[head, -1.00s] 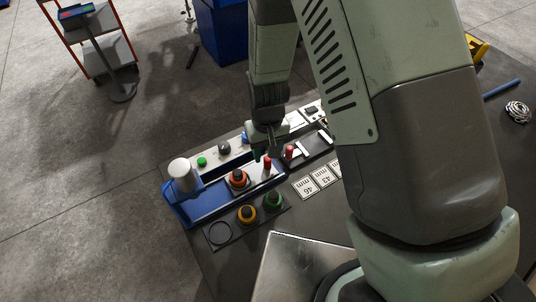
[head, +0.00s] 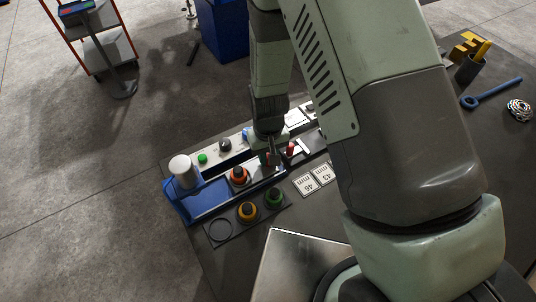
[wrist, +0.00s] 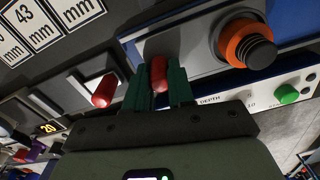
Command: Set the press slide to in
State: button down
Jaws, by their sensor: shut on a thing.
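The blue press (head: 181,211) stands on the dark table, with a white cylinder (head: 184,171) at its left end. An orange-and-black round part (head: 239,176) sits on its slide, also seen in the wrist view (wrist: 246,45). A red knob (wrist: 159,73) stands at the right end of the slide. My gripper (wrist: 158,82) has its green fingers closed around this knob, one on each side. In the head view my gripper (head: 268,158) partly hides the knob. A second red knob (wrist: 104,92) stands apart beside the fingers.
Behind the press runs a light panel with a green button (head: 202,158) and a dark dial (head: 225,144). Label cards marked in mm (head: 306,184) lie to the right.

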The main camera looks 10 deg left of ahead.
aim_at(241, 167)
jog(key=s+a, duration=0.6)
dwell(0.3)
jog(key=shift+w, duration=0.1)
jog(key=c, duration=1)
grip_release()
jog(key=shift+d, duration=0.1)
jog(key=shift+o, duration=0.2)
notch_tip(241, 167, up, 11)
jog(key=shift+f, duration=0.1)
